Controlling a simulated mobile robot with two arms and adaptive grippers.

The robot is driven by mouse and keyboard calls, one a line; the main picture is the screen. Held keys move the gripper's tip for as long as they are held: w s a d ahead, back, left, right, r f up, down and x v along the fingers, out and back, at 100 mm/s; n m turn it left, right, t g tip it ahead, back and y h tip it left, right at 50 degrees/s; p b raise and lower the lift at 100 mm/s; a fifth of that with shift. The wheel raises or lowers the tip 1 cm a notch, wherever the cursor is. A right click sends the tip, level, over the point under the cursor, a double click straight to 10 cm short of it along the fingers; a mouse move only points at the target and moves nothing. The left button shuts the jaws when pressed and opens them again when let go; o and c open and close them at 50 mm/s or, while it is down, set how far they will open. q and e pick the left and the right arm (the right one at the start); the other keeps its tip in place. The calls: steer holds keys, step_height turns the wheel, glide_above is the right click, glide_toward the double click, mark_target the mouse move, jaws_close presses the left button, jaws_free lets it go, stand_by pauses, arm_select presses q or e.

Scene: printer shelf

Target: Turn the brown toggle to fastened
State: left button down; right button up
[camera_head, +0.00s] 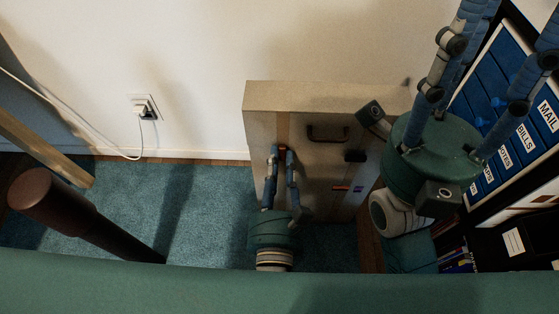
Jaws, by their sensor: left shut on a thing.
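A pale wooden cabinet (318,97) stands against the wall, with fittings on its front. My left gripper (282,153) is at the upper left of that front, its two blue fingers close together. It is shut on a small reddish-brown piece, which looks like the brown toggle (283,148); the fingers hide most of it, so I cannot tell its angle. My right gripper (508,28) is at the upper right, large and near the camera. Its fingers are spread wide with nothing seen between them, and their tips reach the picture's top edge.
The cabinet front also has a dark handle (328,134), a black fitting (355,156) and a red piece (341,188). A blue labelled organizer (510,110) stands at right. A plugged white outlet (144,107) is on the wall. Blue carpet (205,210) lies open at left.

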arm_select(q)
steer(key=c, duration=1.5)
jaws_free()
steer(key=shift+c, duration=0.2)
steer(key=s, duration=1.2)
steer(key=shift+s, duration=0.1)
